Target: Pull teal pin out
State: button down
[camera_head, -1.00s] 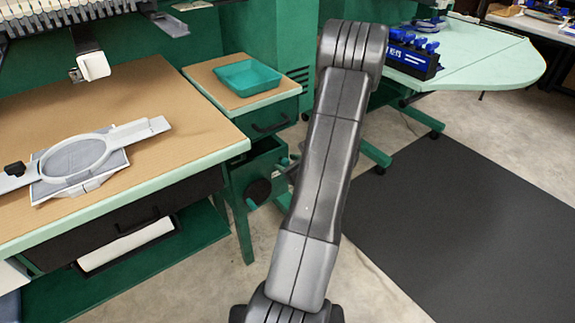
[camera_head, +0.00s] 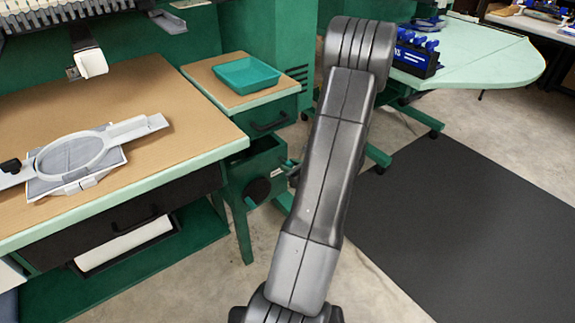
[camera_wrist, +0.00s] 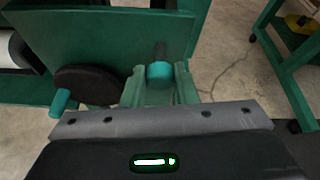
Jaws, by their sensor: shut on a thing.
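In the wrist view the teal pin (camera_wrist: 160,73) is a short round teal head with a dark shaft beyond it, against the green cabinet. My gripper (camera_wrist: 160,80) has its two green-looking fingers on either side of the teal head and is shut on it. The dark shaft points away from my gripper toward the green panel. I cannot tell how deep it sits. In the head view my arm covers most of the gripper, and the pin cannot be made out.
A dark round wheel (camera_wrist: 90,84) with a teal knob (camera_wrist: 62,102) is left of the pin. The green cabinet (camera_head: 258,165) adjoins the table with the hoop (camera_head: 72,158). A teal tray (camera_head: 246,75) sits on top. A dark mat (camera_head: 470,220) covers open floor at right.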

jog(key=c, duration=1.1)
grip_release()
jog(key=shift+s+d, duration=0.1)
jog(key=shift+s, duration=0.05)
jog(key=shift+c, duration=0.2)
jog(key=shift+d, duration=0.1)
jog(key=p+v, duration=0.3)
jog(key=v, duration=1)
jog(key=shift+s+r, duration=0.2)
jog(key=shift+s, duration=0.1)
jog(key=shift+d, duration=0.1)
jog(key=x, duration=0.5)
jog(key=b+x, duration=0.1)
jog(key=x, duration=0.4)
jog(key=b+x, duration=0.1)
jog(key=x, duration=0.4)
jog(key=shift+w+a+r, duration=0.15)
jog(key=shift+w+a, duration=0.1)
jog(key=shift+w, duration=0.2)
